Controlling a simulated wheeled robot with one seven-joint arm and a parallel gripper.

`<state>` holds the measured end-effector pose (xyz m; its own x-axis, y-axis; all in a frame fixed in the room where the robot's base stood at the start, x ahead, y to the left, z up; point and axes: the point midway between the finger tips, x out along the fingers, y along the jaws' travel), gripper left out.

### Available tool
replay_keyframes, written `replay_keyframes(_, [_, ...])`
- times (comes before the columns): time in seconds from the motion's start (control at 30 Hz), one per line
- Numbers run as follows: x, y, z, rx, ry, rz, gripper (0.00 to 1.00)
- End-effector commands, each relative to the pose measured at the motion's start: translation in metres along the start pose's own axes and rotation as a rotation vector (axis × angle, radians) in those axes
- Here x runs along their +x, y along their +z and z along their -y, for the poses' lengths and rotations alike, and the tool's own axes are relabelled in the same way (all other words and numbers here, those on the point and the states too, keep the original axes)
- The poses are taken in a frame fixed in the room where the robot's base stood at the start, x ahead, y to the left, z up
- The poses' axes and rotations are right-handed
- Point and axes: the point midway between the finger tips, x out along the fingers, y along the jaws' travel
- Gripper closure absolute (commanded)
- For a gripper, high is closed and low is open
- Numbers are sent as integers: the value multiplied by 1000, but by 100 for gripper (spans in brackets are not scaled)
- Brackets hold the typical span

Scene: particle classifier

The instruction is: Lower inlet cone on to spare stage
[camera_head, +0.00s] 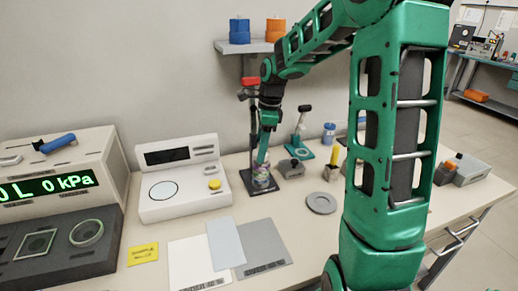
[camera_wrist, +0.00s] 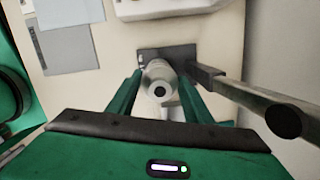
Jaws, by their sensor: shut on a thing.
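The inlet cone (camera_wrist: 159,90) is a pale grey round piece with a dark hole in its top, seen in the wrist view between my fingers. My gripper (camera_wrist: 160,78) is shut on it. In the head view my gripper (camera_head: 262,160) points down over a short round stack (camera_head: 262,182) on a dark stand base. I cannot tell which part of this stack is the spare stage, nor whether the cone touches it; the fingers and cone hide the contact.
The stand's dark base plate (camera_wrist: 182,54) and its post (camera_wrist: 255,101) are close beside my fingers. A white instrument (camera_head: 182,185) stands left of the stand. A grey disc (camera_head: 321,203) lies to the right. Sheets (camera_head: 263,244) cover the front table.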

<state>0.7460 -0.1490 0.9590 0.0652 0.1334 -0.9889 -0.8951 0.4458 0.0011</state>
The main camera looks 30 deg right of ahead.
Motion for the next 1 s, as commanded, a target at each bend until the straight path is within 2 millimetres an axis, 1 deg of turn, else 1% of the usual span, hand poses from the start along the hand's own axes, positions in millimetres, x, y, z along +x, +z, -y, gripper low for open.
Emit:
replay_keyframes(0.6, [6, 0, 0, -1, -1, 0, 81])
replay_keyframes(0.63, [6, 0, 0, -1, -1, 0, 49])
replay_keyframes(0.67, [6, 0, 0, -1, -1, 0, 42])
replay_keyframes(0.7, [6, 0, 0, -1, -1, 0, 32])
replay_keyframes(1.0, [6, 0, 0, -1, 0, 0, 32])
